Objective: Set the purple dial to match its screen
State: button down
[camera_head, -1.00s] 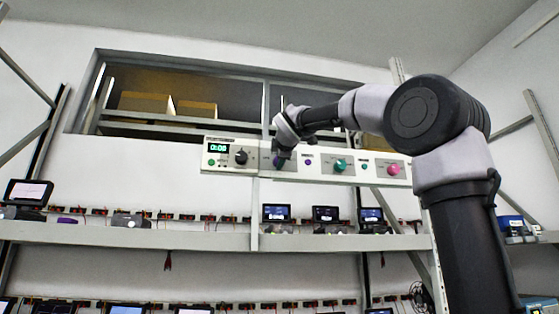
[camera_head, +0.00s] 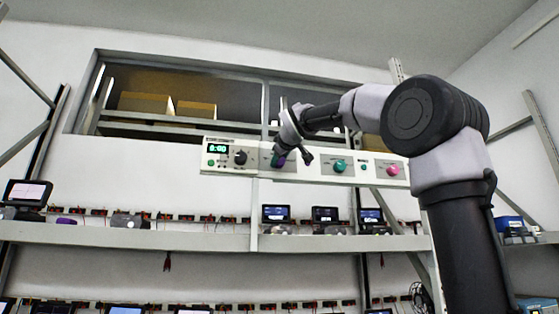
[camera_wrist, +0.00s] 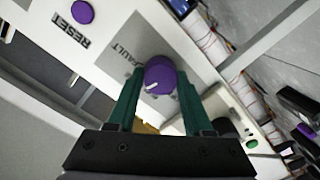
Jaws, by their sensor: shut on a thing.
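The purple dial (camera_wrist: 160,77) is a round knob with a white pointer line, on the white panel (camera_head: 312,175). In the wrist view it sits between the green fingers of my gripper (camera_wrist: 160,86), which is shut on it. In the head view my gripper (camera_head: 279,157) is at the panel left of the teal knob and covers most of the dial. A small green-digit screen (camera_head: 217,148) is at the panel's left end; its digits are too small to read surely. I cannot tell which screen belongs to the dial.
A purple button (camera_wrist: 82,11) by the word RESET is near the dial. A black knob (camera_head: 241,157), teal knob (camera_head: 340,166) and pink knob (camera_head: 393,169) are on the same panel. A shelf (camera_head: 200,237) with small devices runs below.

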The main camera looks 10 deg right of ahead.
jog(key=shift+f+m, duration=0.1)
jog(key=shift+m, duration=0.4)
jog(key=shift+c, duration=1.5)
grip_release()
jog(key=s, duration=1)
jog(key=shift+s+r, duration=0.4)
jog(key=shift+r, duration=0.05)
